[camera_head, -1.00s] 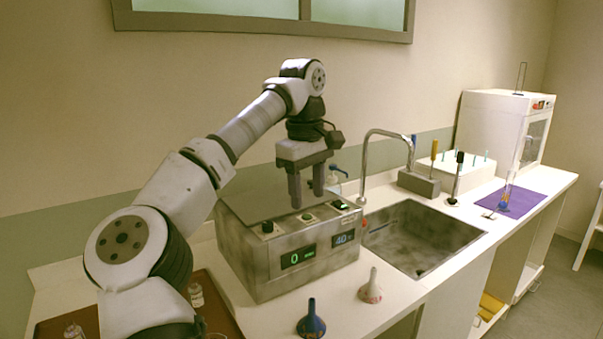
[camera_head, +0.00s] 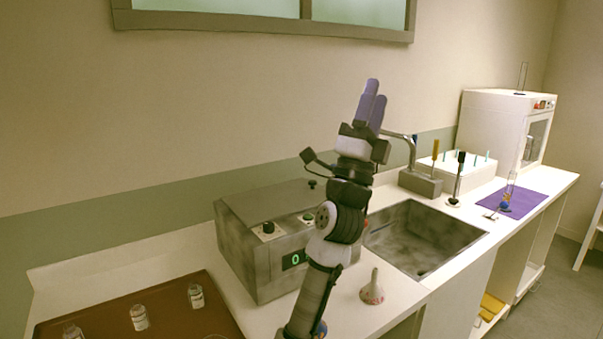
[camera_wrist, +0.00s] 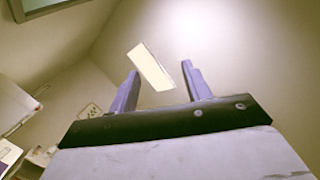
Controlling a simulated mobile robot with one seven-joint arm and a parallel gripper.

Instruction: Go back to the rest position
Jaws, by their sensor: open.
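My gripper (camera_head: 371,104) is raised above the counter, in front of the wall and the faucet, with its fingers pointing up in the head view. In the wrist view its two purple-grey fingers (camera_wrist: 160,88) stand apart with nothing between them. Behind them are the ceiling or wall and a bright light panel (camera_wrist: 151,67). My arm rises from the bottom of the head view and covers part of the steel bath's front.
A steel bath (camera_head: 262,235) with a lid stands left of the sink (camera_head: 425,235). A brown tray (camera_head: 170,310) holds small bottles, including one (camera_head: 196,296). A purple mat (camera_head: 525,203) lies right.

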